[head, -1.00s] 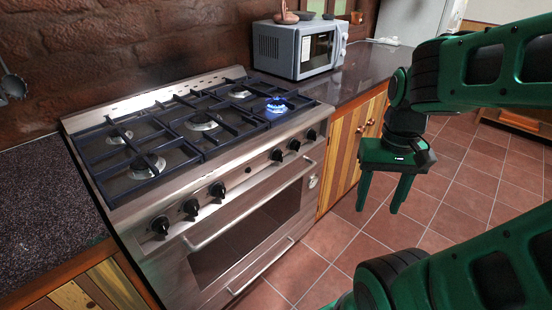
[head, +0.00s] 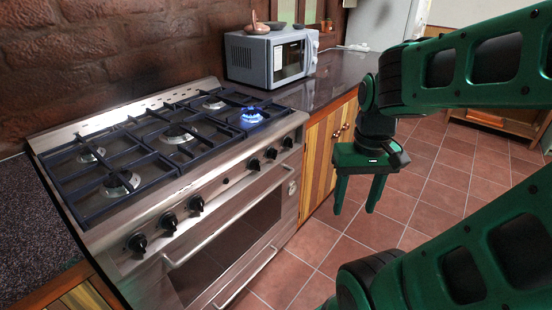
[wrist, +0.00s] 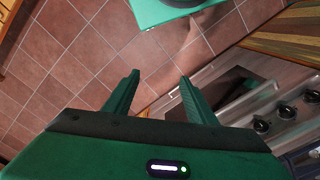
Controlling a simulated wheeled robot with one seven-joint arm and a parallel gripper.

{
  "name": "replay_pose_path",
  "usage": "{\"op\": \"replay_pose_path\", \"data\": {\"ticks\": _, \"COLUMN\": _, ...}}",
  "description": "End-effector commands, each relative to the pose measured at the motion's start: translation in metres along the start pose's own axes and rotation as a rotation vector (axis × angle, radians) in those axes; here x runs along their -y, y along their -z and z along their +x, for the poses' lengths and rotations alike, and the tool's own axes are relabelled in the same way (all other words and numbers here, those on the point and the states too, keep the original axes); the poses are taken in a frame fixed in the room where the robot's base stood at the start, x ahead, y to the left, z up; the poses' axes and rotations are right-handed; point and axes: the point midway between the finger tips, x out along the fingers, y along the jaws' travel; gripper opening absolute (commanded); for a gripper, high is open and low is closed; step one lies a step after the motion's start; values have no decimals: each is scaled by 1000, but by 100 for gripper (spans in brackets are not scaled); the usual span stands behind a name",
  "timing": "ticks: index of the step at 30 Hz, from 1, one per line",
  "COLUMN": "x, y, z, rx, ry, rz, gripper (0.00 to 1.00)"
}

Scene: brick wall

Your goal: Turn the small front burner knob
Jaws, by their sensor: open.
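The stove (head: 215,180) stands against the wall, with black knobs along its steel front panel. Three knobs sit at the left, the leftmost a left-end knob (head: 138,244), and three at the right, the last a right-end knob (head: 288,142). I cannot tell which knob is the small front one. My green gripper (head: 356,210) is open and empty, pointing down over the floor to the right of the stove, apart from every knob. In the wrist view several knobs (wrist: 262,126) show at the right, beyond my gripper (wrist: 158,78).
A microwave (head: 272,58) sits on the dark counter (head: 345,72) right of the stove. A wooden cabinet (head: 325,150) is below it. The oven handle (head: 225,222) sticks out under the knobs. The tiled floor (head: 405,180) in front is clear.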

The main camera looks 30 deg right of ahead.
Motion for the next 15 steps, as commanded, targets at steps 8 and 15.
{"op": "replay_pose_path", "data": {"ticks": 8, "x": 25, "y": 65, "z": 40, "rx": 6, "ry": 64, "rz": -282, "gripper": 51}}
{"op": "replay_pose_path", "data": {"ticks": 15, "x": 52, "y": 116, "z": 85, "rx": -29, "ry": 198, "rz": -513, "gripper": 51}}
